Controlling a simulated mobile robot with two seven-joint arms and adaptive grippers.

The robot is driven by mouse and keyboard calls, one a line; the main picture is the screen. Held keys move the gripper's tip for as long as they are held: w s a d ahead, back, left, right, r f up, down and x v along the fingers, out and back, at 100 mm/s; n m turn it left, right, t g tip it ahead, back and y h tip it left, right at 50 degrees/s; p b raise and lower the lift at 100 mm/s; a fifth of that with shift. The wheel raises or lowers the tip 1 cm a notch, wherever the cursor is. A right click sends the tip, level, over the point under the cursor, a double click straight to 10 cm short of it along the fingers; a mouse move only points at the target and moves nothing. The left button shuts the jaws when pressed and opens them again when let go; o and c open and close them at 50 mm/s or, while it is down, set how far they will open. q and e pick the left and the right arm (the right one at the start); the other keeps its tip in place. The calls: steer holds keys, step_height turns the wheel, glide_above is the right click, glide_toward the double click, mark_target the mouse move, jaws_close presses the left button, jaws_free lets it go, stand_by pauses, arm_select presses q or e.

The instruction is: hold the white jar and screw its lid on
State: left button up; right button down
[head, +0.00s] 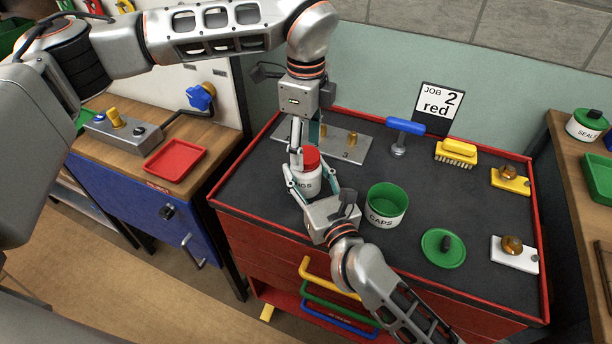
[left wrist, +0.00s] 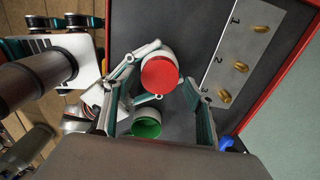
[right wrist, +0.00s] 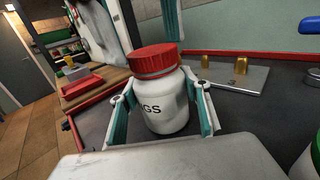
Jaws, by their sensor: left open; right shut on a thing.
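The white jar (head: 306,184) stands on the dark top of the red cabinet, with dark lettering on its side. My right gripper (right wrist: 164,100) is shut on the jar's body, one finger on each side. The red lid (right wrist: 155,58) sits on the jar's mouth; I cannot tell how tightly. The lid also shows from above in the left wrist view (left wrist: 160,76). My left gripper (head: 308,147) points down over the jar from above. Its fingers are open, one on each side of the lid, with gaps visible in the left wrist view.
A grey plate with brass pegs (head: 349,140) lies behind the jar. A green CAPS tub (head: 387,205) stands to the right, with a green lid (head: 443,249) beyond it. A blue-handled tool (head: 404,126), yellow brush (head: 456,153) and "JOB 2 red" sign (head: 437,106) are farther back.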

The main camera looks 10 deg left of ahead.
arm_select(q)
steer(key=shift+f, duration=0.6)
